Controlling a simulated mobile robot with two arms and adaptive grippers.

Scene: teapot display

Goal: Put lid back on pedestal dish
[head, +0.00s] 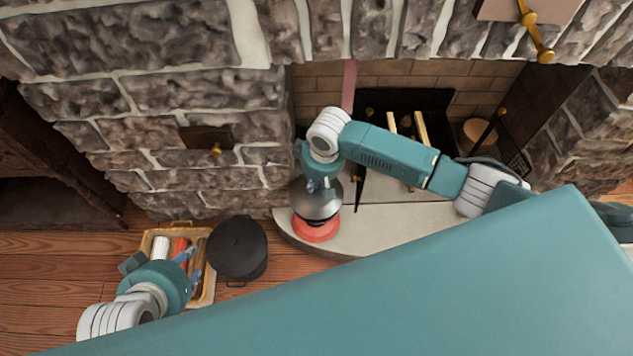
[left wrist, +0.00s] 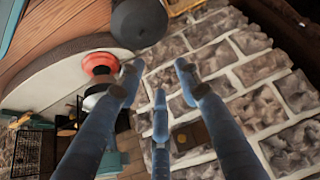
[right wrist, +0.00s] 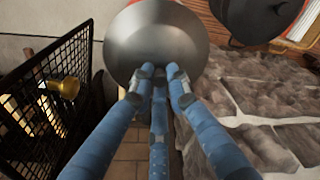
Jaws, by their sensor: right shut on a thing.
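The grey metal lid (head: 316,207) is held over the red pedestal dish (head: 316,231) at the edge of the pale hearth. My right gripper (head: 318,186) is above the lid with its fingers closed together at the top. In the right wrist view the lid (right wrist: 156,38) fills the top middle, and the fingers hide its knob. The left wrist view also shows the red dish (left wrist: 100,64). Whether lid and dish touch, I cannot tell. My left gripper (head: 192,266) has its fingers spread and empty, well left of the dish.
A black pot (head: 238,250) stands on the wooden floor between my left gripper and the dish. A tray (head: 208,290) with several items lies beside it. The stone wall and fireplace are behind. The pale hearth (head: 400,222) is clear right of the dish.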

